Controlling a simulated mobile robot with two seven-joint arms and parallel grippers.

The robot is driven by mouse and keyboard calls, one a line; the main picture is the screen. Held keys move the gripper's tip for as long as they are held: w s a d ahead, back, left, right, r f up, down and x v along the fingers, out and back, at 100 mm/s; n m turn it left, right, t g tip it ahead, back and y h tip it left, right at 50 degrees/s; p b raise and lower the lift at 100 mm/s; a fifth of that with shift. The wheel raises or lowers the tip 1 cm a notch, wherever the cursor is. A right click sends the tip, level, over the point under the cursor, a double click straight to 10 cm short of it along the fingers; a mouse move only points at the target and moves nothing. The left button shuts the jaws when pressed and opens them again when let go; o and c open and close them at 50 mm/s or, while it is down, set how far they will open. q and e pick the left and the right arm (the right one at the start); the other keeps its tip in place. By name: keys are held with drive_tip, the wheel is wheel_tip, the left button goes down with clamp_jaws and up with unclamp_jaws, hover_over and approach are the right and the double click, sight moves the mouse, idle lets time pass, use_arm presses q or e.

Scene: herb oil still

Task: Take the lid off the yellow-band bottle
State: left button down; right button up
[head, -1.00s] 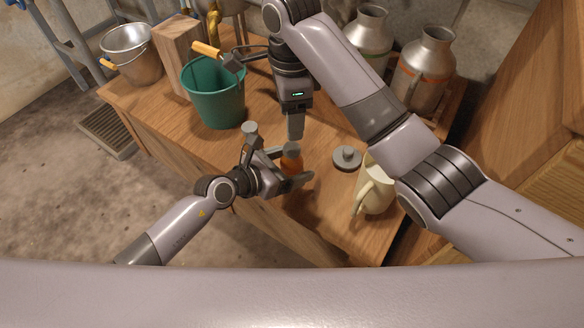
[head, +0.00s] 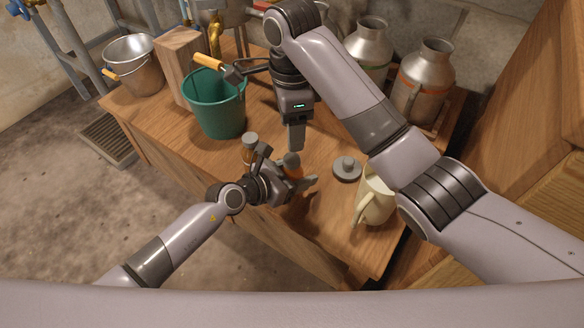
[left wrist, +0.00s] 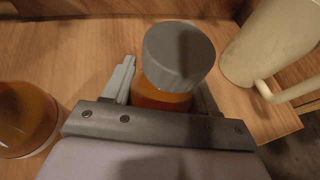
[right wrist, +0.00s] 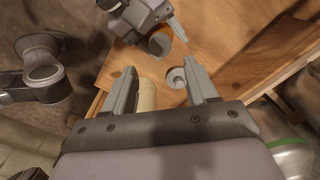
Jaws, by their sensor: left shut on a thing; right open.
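My left gripper (head: 303,182) is shut on a small bottle of amber liquid (left wrist: 160,97), upright above or on the bench; I cannot tell which. The bottle's grey lid (left wrist: 178,57) is on it and also shows in the head view (head: 292,158). No coloured band is visible on it, as the gripper hides its lower part. A second amber bottle (left wrist: 25,118) stands to its left; its grey lid (head: 250,139) shows in the head view. My right gripper (right wrist: 162,82) is open and empty; in the head view its fingers (head: 296,137) are just above and behind the held bottle.
A grey knobbed disc (head: 347,169) and a cream jug (head: 376,200) are right of the held bottle. A green bucket (head: 216,108), a wooden block (head: 182,65) and metal cans (head: 421,82) stand farther back. The bench's front edge is close to my left gripper.

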sight(292, 158)
drive_tip(key=n, duration=0.8)
drive_tip(key=shift+n, duration=0.4)
drive_tip(key=shift+f, duration=4)
clamp_jaws()
drive_tip(key=shift+n, duration=1.7)
